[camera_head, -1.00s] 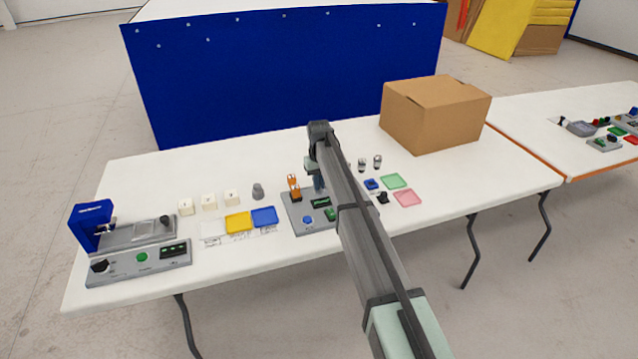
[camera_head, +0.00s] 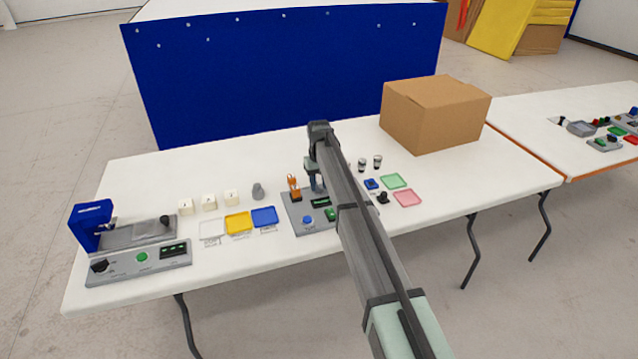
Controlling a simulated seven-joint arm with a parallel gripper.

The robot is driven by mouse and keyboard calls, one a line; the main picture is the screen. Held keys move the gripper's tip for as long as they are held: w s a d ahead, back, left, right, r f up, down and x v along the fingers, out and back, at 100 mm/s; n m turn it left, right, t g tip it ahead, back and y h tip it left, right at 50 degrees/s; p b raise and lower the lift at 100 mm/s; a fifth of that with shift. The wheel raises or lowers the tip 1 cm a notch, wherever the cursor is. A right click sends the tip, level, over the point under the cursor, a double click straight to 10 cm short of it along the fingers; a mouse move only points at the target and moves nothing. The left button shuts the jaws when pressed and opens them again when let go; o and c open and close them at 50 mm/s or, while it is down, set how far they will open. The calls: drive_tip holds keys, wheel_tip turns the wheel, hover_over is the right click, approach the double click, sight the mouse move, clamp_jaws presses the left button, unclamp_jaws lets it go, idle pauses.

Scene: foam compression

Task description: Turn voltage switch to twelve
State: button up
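No switch in view can be read as the voltage switch; the markings are too small. A black knob (camera_head: 100,265) sits on the front left of the grey machine with a blue upright at the left end of the table. Another small black knob (camera_head: 383,198) stands right of my arm. My gripper (camera_head: 315,186) points down over the grey panel (camera_head: 296,222) at mid-table, beside an orange part (camera_head: 294,186). My arm hides part of this panel and most of the gripper, so its fingers cannot be made out.
A green button (camera_head: 142,257) is on the left machine. White cubes (camera_head: 209,202), a grey knob-like piece (camera_head: 258,191) and coloured trays (camera_head: 238,222) lie between it and the panel. A cardboard box (camera_head: 436,113) stands at the back right. The table's front right is clear.

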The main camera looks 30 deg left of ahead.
sight(319, 185)
drive_tip(key=shift+r, duration=0.1)
wheel_tip(319, 185, up, 14)
drive_tip(key=shift+f, duration=0.2)
idle(0.3)
idle(0.4)
